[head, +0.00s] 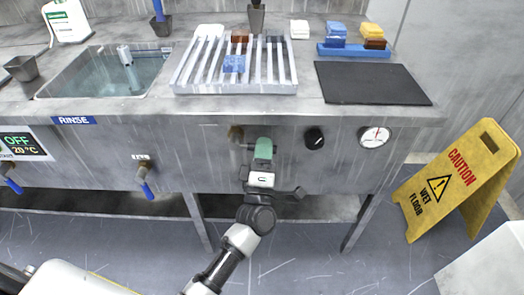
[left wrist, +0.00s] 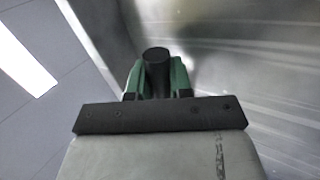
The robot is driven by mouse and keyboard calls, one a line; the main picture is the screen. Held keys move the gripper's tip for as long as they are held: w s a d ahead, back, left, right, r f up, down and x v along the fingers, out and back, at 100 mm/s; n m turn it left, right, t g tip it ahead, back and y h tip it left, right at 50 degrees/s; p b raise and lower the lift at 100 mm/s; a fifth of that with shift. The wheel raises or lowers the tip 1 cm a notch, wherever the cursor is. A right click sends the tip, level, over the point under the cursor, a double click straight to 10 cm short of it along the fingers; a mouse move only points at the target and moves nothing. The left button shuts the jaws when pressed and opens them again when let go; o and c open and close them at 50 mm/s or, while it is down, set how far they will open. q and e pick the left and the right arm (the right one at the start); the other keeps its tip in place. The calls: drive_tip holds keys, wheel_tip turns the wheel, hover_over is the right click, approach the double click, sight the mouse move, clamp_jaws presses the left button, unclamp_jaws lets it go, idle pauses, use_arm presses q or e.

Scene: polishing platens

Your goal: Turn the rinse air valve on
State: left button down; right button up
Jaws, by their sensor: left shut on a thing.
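My left gripper (head: 263,150) is at the panel just right of this fitting. Its green fingers (left wrist: 181,76) are shut on a dark round-ended handle (left wrist: 156,66), seen between them in the left wrist view. The handle looks to belong to the brass valve, but the gripper hides the joint and how far it is turned. My right gripper is in neither view.
A black knob (head: 314,138) and a round gauge (head: 375,137) are right of the gripper. Blue-handled taps (head: 145,183) hang at the left. A yellow wet-floor sign (head: 458,178) stands at the right. A slatted rack (head: 190,88) is on the bench above.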

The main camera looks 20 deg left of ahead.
use_arm(q)
drive_tip(key=shift+r+n, duration=0.1)
drive_tip(key=shift+n, duration=0.3)
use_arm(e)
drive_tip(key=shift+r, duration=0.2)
use_arm(q)
drive_tip(key=c, duration=1)
unclamp_jaws()
drive_tip(key=shift+c, duration=0.2)
drive_tip(key=v, duration=1.1)
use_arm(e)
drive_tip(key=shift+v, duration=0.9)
use_arm(q)
drive_tip(key=shift+w+d, duration=0.1)
drive_tip(key=shift+w, duration=0.05)
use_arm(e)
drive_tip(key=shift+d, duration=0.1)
